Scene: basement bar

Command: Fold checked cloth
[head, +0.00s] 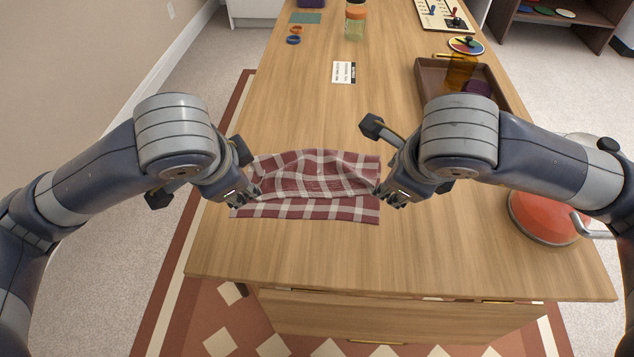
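The checked cloth (312,208), dark red with white lines, lies on the wooden table in front of me. Its upper part is raised and rumpled in a sagging band between my two grippers, above a flatter strip nearer me. My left gripper (250,194) is at the cloth's left edge and appears shut on it. My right gripper (386,194) is at the right edge and also appears shut on it. The fingertips partly hide the pinched cloth edges.
A brown tray (431,76) with an amber cup (460,72) stands at the back right. A red round-based object (540,217) is beneath my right arm. A small card (344,72), a jar (355,22) and orange and blue rings (294,35) lie farther back. Wood in front of the cloth is clear.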

